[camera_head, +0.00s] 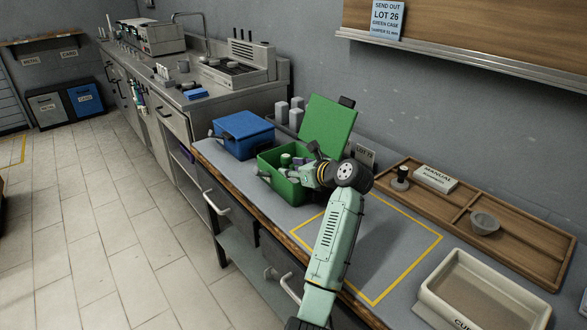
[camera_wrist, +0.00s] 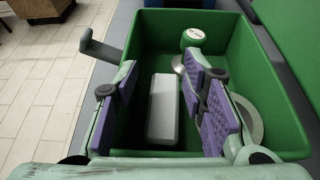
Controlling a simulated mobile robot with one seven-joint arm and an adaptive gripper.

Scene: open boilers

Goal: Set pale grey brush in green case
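The green case (camera_head: 286,186) stands on the bench with its lid (camera_head: 327,127) raised; it also shows in the wrist view (camera_wrist: 283,105). My gripper (camera_head: 300,168) is over the case opening. In the wrist view my gripper (camera_wrist: 158,105) is open, its two purple-padded fingers spread. A pale grey block (camera_wrist: 161,110) lies on the case floor, seen in the gap between the fingers and apparently apart from both pads. It may be the pale grey brush; no bristles are visible. A green-topped round item (camera_wrist: 193,36) and a pale ring-shaped item (camera_wrist: 250,122) are also in the case.
A closed blue case (camera_head: 243,134) stands left of the green case. To the right are a yellow-outlined area (camera_head: 417,258), a wooden tray (camera_head: 548,271) with several items, and a beige bin (camera_head: 476,296). A sign (camera_head: 387,19) reads "LOT 26 GREEN CASE".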

